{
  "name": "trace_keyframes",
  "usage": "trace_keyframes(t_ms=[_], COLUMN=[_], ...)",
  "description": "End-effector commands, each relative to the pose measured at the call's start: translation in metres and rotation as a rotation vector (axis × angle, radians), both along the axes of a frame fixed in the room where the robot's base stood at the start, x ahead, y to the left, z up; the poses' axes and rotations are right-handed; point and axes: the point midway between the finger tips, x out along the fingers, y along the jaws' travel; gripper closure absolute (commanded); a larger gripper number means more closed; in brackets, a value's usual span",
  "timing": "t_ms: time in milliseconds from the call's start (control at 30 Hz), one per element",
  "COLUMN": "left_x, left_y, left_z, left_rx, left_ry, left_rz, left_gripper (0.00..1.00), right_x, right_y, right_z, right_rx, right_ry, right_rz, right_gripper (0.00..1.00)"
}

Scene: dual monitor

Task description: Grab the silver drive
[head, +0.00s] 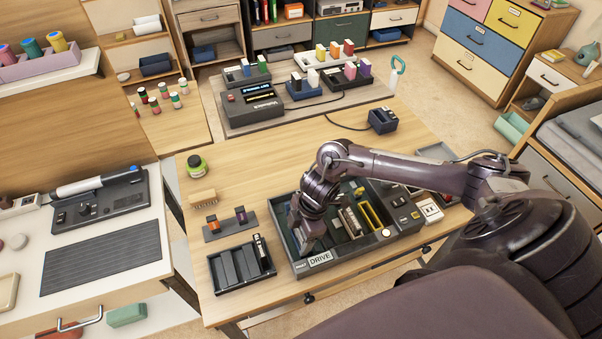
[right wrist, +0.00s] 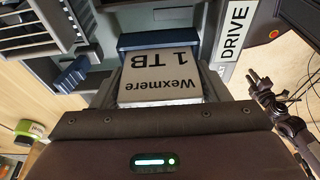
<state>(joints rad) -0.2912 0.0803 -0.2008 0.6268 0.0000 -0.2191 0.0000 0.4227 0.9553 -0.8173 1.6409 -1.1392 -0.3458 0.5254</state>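The silver drive (right wrist: 162,78) has a pale label reading "Wexmere 1 TB", upside down in the right wrist view. It lies directly in front of my right gripper, with a dark blue part (right wrist: 160,40) behind it. My right gripper (head: 307,246) reaches down into the front left of the dark open case (head: 338,266), beside the "DRIVE" label (head: 320,259). Grey finger edges seem to flank the drive, but I cannot tell whether they touch it. In the head view the drive is hidden by my gripper. My left gripper is not clearly in view.
A black slotted tray (head: 243,288) stands left of the case. A dark device (head: 250,110) stands on a mat at the back. The wooden table's (head: 265,150) middle back is clear.

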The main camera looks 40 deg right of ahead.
Motion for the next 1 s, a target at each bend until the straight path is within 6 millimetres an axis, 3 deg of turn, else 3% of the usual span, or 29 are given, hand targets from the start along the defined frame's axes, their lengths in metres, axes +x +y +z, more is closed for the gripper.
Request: trace_keyframes(t_ms=[33,233,500,667,867,1000], left_x=[-0.004,-0.014,-0.014,-0.014,-0.012,-0.011], left_y=[0.0,0.001,0.001,0.001,0.001,0.001], left_z=[0.0,-0.001,-0.001,-0.002,-0.003,-0.005], left_rx=[0.0,0.001,0.002,0.002,0.002,0.001], left_ry=[0.006,0.02,0.021,0.02,0.018,0.016], left_rz=[0.0,0.0,0.001,0.001,0.001,0.001], left_gripper=[0.75,0.75,0.75,0.75,0.75,0.75], right_x=[0.0,0.0,0.001,0.001,0.002,0.002], right_y=[0.0,0.0,0.0,0.0,0.0,-0.001], right_z=[0.0,0.001,0.003,0.014,0.05,0.092], right_rx=[0.0,0.001,0.001,0.001,0.0,-0.001], right_ry=[0.0,-0.001,-0.001,-0.003,-0.007,-0.01], right_rz=[0.0,0.0,0.0,0.001,0.002,0.003], right_gripper=[0.39,0.63,0.63,0.63,0.63,0.63])
